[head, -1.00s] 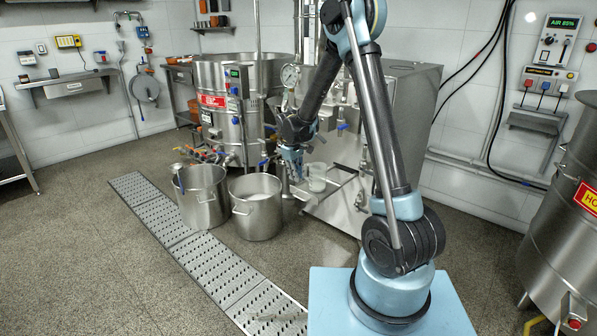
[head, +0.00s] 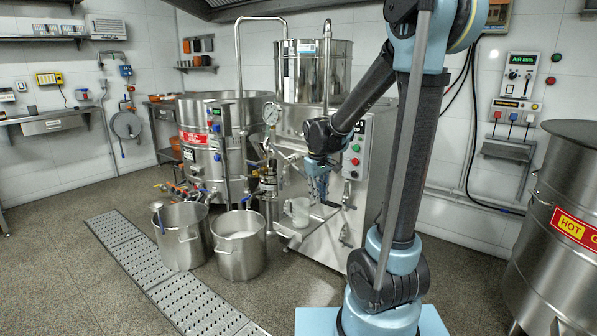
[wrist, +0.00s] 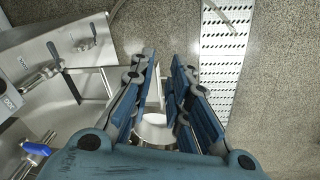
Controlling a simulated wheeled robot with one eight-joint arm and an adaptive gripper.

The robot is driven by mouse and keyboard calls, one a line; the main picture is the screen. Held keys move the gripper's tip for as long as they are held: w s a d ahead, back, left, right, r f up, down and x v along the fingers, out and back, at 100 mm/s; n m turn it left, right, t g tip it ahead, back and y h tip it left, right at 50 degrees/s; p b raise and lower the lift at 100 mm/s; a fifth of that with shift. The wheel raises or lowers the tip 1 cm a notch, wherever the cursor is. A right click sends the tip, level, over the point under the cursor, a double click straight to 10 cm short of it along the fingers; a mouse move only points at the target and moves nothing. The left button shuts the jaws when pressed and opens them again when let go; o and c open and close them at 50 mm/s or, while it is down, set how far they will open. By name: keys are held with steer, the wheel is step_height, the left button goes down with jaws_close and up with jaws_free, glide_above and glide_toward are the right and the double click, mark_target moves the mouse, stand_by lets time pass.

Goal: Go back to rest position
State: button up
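My gripper (head: 318,190) hangs fingers-down in front of the steel mill's control panel, above and slightly right of the pale jug in the head view. In the wrist view my gripper (wrist: 163,62) has its two blue fingers apart, with nothing held between them. The jug (head: 298,211) stands upright on the mill's low front ledge, apart from the fingers. The colloid mill (head: 335,235) is a steel cabinet with a hopper on top. In the wrist view a pale shape and a round steel rim show between the fingers, partly hidden.
Two steel pots stand on the floor, one with a ladle (head: 181,243) and one with white contents (head: 239,255). A drain grate (head: 150,270) runs along the floor. A steel vessel with a HOT label (head: 562,240) stands at the right.

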steer(key=s+d+r+m, duration=0.25)
steer(key=s+d, duration=0.55)
steer(key=s, duration=0.4)
steer(key=s+d+f+m, duration=0.2)
steer(key=s+f, duration=0.1)
steer(key=s, duration=0.4)
steer(key=s+d+f+m, duration=0.1)
steer(key=s+f+m, duration=0.1)
steer(key=s, duration=0.5)
steer(key=shift+d+f+t+y, duration=0.3)
steer(key=shift+d+f, duration=0.05)
steer(key=shift+f, duration=0.2)
steer(key=shift+s, duration=0.1)
steer(key=shift+w+f, duration=0.2)
steer(key=shift+w, duration=0.25)
